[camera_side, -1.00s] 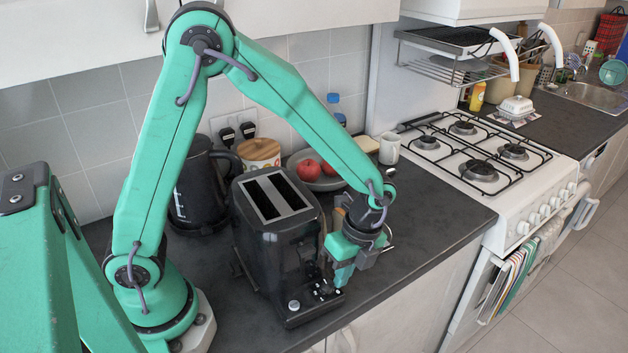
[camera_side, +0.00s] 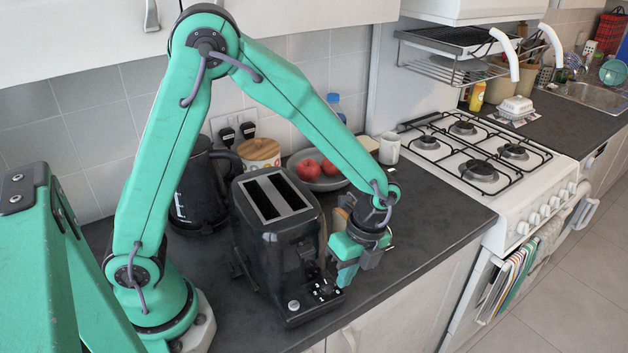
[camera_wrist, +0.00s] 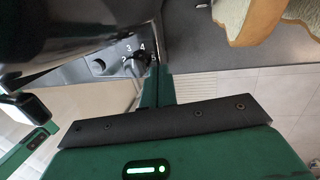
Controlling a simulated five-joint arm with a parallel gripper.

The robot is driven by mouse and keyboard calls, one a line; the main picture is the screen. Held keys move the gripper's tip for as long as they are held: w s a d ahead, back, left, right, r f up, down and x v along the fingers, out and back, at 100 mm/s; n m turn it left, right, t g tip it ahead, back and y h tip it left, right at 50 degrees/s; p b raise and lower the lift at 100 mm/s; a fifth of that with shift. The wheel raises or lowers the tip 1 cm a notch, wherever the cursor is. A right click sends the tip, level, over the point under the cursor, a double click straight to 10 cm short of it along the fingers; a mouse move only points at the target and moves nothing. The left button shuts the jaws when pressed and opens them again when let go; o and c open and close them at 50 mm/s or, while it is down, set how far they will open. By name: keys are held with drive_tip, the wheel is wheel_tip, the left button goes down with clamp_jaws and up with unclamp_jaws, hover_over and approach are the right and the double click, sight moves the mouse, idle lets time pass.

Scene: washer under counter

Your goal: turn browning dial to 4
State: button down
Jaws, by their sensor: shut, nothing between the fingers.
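The black toaster (camera_side: 268,235) stands on the dark counter with its two slots facing up. Its control end faces the counter's front edge. In the wrist view, the browning dial (camera_wrist: 138,63) is a small dark knob with the figures 2, 3 and 4 around it; which figure it points to is not clear. My green gripper (camera_side: 345,279) is shut and empty at the toaster's control end. In the wrist view, the fingertips (camera_wrist: 158,78) are right beside the dial; I cannot tell if they touch it.
Bread slices (camera_wrist: 245,18) are close by on the counter, right of the toaster. Behind stand a black kettle (camera_side: 195,190), a lidded jar (camera_side: 259,153), a bowl of apples (camera_side: 318,172) and a white mug (camera_side: 389,148). The stove (camera_side: 480,165) is to the right.

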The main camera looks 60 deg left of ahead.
drive_tip(key=shift+r, duration=0.1)
drive_tip(key=v, duration=0.3)
drive_tip(key=s+v, duration=0.1)
drive_tip(key=v, duration=0.1)
drive_tip(key=shift+a+r, duration=0.2)
drive_tip(key=shift+r, duration=0.3)
drive_tip(key=shift+s+a+r, duration=0.1)
drive_tip(key=shift+a+r, duration=0.35)
drive_tip(key=shift+a, duration=0.4)
drive_tip(key=shift+f, duration=0.2)
drive_tip(key=shift+w+d+x, duration=0.1)
drive_tip(key=shift+w+x, duration=0.15)
drive_tip(key=shift+x, duration=0.8)
drive_tip(key=shift+w+d+x, duration=0.1)
drive_tip(key=shift+w+x, duration=0.15)
drive_tip(key=shift+x, duration=0.8)
drive_tip(key=shift+w+d+x, duration=0.1)
drive_tip(key=shift+w+x, duration=0.1)
drive_tip(key=shift+x, duration=0.9)
drive_tip(key=shift+f, duration=0.15)
